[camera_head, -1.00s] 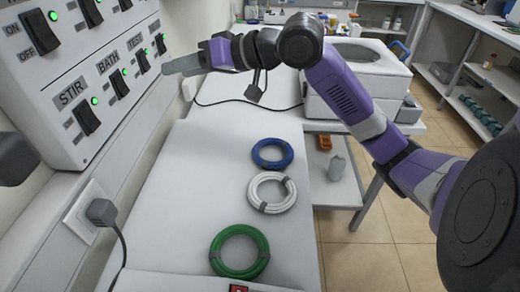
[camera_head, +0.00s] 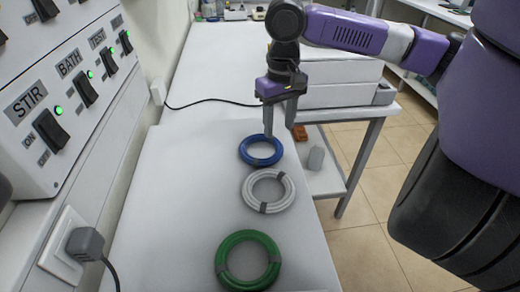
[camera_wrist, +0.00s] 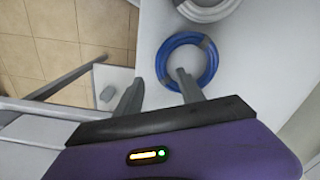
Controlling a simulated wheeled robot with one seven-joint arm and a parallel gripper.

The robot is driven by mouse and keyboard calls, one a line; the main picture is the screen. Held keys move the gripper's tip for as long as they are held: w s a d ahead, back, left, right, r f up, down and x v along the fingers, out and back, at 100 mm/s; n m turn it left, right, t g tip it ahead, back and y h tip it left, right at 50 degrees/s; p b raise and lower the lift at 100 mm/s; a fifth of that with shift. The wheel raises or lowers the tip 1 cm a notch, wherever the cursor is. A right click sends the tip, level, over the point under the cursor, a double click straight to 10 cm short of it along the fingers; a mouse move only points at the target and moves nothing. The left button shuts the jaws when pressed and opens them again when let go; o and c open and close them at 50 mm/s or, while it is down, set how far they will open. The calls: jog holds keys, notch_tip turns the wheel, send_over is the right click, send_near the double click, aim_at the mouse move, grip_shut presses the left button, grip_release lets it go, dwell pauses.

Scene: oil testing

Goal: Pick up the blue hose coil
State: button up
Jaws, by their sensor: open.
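The blue hose coil (camera_head: 261,151) lies flat on the white table in the head view, at the far end of a row of coils. My gripper (camera_head: 280,130) points down at it, with its fingers spread and nothing between them. In the wrist view the blue coil (camera_wrist: 187,61) lies ahead of the open fingers (camera_wrist: 155,88). One fingertip overlaps the coil's inner opening in that view, and the other is outside its rim. I cannot tell how high the fingertips are above the table.
A white coil (camera_head: 267,190) and a green coil (camera_head: 247,260) lie nearer on the table (camera_head: 180,200). A switch panel (camera_head: 60,90) stands at the left. A lower shelf beside the table holds a grey bottle (camera_head: 316,158) and an orange item (camera_head: 299,132).

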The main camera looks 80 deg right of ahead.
aim_at(276, 141)
jog(key=f, duration=0.4)
jog(key=shift+w+f, duration=0.25)
jog(key=shift+f, duration=0.15)
grip_shut()
